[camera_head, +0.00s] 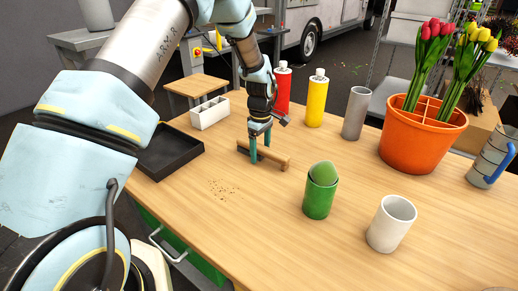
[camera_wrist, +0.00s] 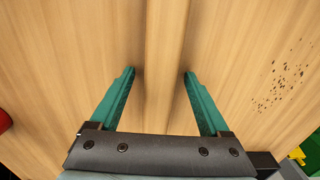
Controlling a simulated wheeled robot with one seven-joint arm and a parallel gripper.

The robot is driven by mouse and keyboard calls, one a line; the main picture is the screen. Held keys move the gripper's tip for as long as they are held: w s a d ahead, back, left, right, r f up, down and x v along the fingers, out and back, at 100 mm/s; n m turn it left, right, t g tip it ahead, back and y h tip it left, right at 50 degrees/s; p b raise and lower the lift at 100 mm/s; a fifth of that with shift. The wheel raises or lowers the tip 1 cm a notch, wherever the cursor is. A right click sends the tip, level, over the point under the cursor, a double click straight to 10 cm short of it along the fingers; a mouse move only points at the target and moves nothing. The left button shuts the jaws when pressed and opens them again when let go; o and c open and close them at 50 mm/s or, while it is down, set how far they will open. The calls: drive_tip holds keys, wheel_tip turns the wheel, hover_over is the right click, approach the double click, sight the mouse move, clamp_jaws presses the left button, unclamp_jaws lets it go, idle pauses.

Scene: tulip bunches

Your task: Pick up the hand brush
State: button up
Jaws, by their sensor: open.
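The hand brush (camera_head: 277,160) lies on the wooden table, seen as a light wooden bar with a darker underside. My gripper (camera_head: 260,151) points down over it, with one teal finger on each side of the bar. In the wrist view the brush's wooden back (camera_wrist: 165,50) runs lengthwise between the two open fingers of my gripper (camera_wrist: 159,73). A gap shows on both sides, and the wood blends with the table colour. I cannot tell how far the fingertips reach down beside it.
Dark crumbs (camera_head: 222,188) lie on the table (camera_head: 240,235). A black tray (camera_head: 170,152) and white caddy (camera_head: 210,112) stand left. A green cup (camera_head: 318,202), white cup (camera_head: 391,224), bottles and orange tulip bucket (camera_head: 415,145) stand right. The front middle is clear.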

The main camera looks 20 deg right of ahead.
drive_tip(key=shift+c, duration=0.3)
clamp_jaws()
idle(0.4)
